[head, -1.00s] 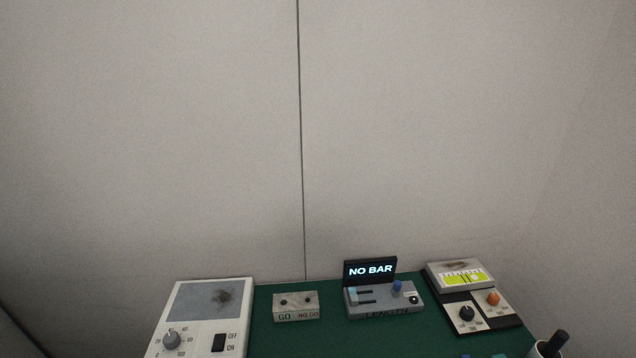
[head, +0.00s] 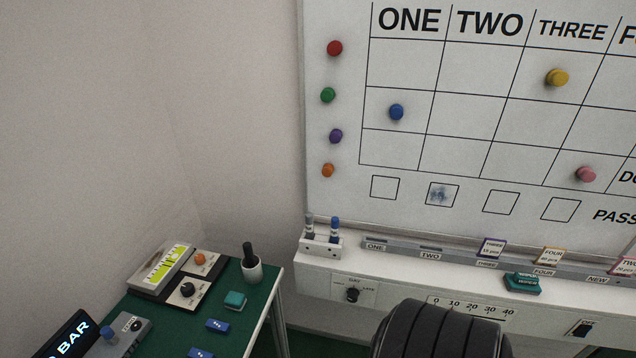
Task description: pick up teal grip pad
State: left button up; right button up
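A small teal block (head: 235,300), which looks like the teal grip pad, lies on the green table top near its right edge. It sits between the dark-handled white cup and a blue block. A second teal item (head: 522,284), darker and with markings on it, sits on the ledge under the whiteboard. Neither of my grippers is in view.
The green table (head: 262,322) holds a meter box (head: 165,268), a knob panel (head: 194,282), a white cup (head: 251,270), blue blocks (head: 217,326) and the NO BAR display (head: 75,338). A whiteboard (head: 470,100) with coloured magnets stands to the right, above a control ledge.

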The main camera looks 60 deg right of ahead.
aim_at(236, 301)
jog(key=z, duration=0.95)
jog(key=u, duration=1.85)
jog(key=z, duration=1.85)
jog(key=l+u, duration=0.5)
